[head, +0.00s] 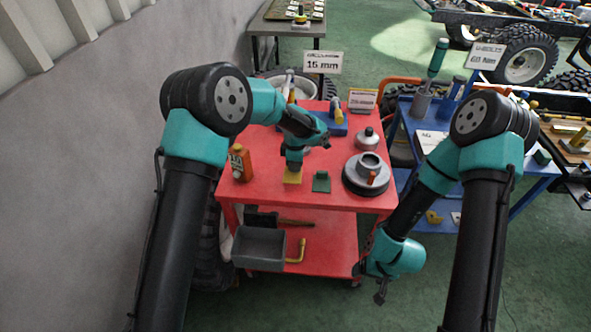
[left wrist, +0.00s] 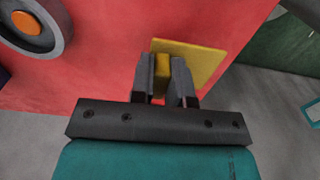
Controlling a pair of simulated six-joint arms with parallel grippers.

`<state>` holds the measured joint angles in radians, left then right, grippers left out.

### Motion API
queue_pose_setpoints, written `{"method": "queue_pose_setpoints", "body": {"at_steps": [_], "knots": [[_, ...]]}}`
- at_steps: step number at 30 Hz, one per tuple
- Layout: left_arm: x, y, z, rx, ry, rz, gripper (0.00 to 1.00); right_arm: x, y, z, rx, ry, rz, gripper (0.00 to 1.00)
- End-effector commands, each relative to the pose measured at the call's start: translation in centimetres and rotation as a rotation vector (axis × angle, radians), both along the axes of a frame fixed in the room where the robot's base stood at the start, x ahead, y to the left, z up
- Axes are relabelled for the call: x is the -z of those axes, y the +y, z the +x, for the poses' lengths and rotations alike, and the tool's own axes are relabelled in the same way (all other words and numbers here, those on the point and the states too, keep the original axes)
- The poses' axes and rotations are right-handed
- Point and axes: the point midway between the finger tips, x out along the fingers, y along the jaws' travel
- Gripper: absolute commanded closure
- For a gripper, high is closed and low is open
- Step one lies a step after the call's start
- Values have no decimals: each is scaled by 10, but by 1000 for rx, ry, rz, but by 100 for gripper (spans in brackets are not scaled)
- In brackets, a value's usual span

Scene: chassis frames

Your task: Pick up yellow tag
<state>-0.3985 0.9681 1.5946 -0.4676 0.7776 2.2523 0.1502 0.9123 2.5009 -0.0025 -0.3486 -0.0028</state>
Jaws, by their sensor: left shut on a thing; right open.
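The yellow tag (head: 292,176) is at the front of the red cart's top, below my left gripper (head: 292,168) in the head view. In the left wrist view the tag (left wrist: 205,62) is a flat yellow plate with a raised block. My left gripper (left wrist: 168,80) is shut on that block, with a finger on each side. Whether the plate still touches the cart top, I cannot tell. My right gripper (head: 380,291) hangs low to the right of the cart, open and away from the tag.
The red cart (head: 240,194) also holds a dark green tag (head: 321,182), an orange bottle (head: 240,163), a grey round flanged part (head: 366,174) and a silver lidded pot (head: 368,139). A grey bin (head: 258,248) sits on the lower shelf. A blue cart (head: 535,166) stands at right.

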Motion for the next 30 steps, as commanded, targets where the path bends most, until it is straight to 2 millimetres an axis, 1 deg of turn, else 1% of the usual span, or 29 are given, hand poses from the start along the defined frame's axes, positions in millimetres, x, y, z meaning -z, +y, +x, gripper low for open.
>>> {"method": "queue_pose_setpoints", "body": {"at_steps": [1, 5, 8, 11, 18, 21, 25, 30], "knots": [[-3, 0, -4, 1, -1, 0, 100, 0, 0, 0, 0, 0, 0, 21], [-4, -1, -22, 2, 0, 0, 100, 0, 0, 0, 0, 0, 0, 21], [-6, -1, -38, 3, 0, 0, 100, 0, 0, 0, 0, 0, 0, 21], [-8, 0, -59, 2, 1, 0, 100, 0, 0, 0, 0, 0, 0, 21], [-13, -1, -114, 4, 0, 0, 100, 0, 0, 0, 0, 0, 0, 21], [-14, -1, -132, 3, 0, 0, 100, 0, 0, 0, 0, 0, 0, 21], [-16, -2, -149, 2, -1, 0, 100, 0, 0, 0, 0, 0, 0, 21], [-16, -2, -159, 0, -1, -1, 100, 0, 0, 0, 0, 0, 0, 21]]}}
